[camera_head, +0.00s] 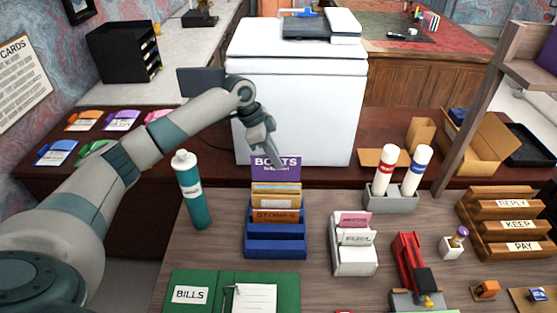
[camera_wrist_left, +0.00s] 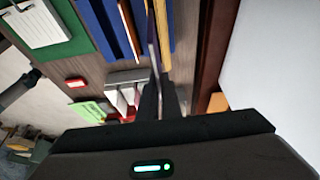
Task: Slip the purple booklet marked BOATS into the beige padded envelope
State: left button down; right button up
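The purple booklet marked BOATS (camera_head: 275,167) stands upright at the back of the blue rack (camera_head: 275,246), behind tan and brown booklets that hide its lower part. My left gripper (camera_head: 274,155) is at its top edge. In the left wrist view, the two dark fingers (camera_wrist_left: 162,98) are close together, with the thin purple booklet edge (camera_wrist_left: 152,38) running between them; they look shut on it. I cannot clearly make out a beige padded envelope; a flat tan piece (camera_head: 370,157) lies on the back desk, partly behind a white tube. My right gripper is not in view.
A teal bottle (camera_head: 191,190) stands left of the rack. A white card holder (camera_head: 353,255), a grey holder with two white tubes (camera_head: 391,201) and a red stapler-like tool (camera_head: 409,262) stand to the right. A green BILLS folder (camera_head: 213,285) lies in front. A white printer (camera_head: 295,95) stands behind.

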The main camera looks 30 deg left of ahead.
aim_at(276, 179)
pick_arm(q)
jog(key=shift+r+p, duration=0.1)
jog(key=shift+p, duration=0.45)
jog(key=shift+f+b, duration=0.75)
jog(key=shift+f, duration=1.7)
jog(key=shift+f+p, duration=0.4)
jog(key=shift+p, duration=0.4)
dwell(0.7)
jog(key=shift+f+b, duration=0.75)
jog(key=shift+f, duration=0.95)
dwell(0.7)
jog(key=c, duration=1.9)
grip_release()
jog(key=shift+r, duration=0.25)
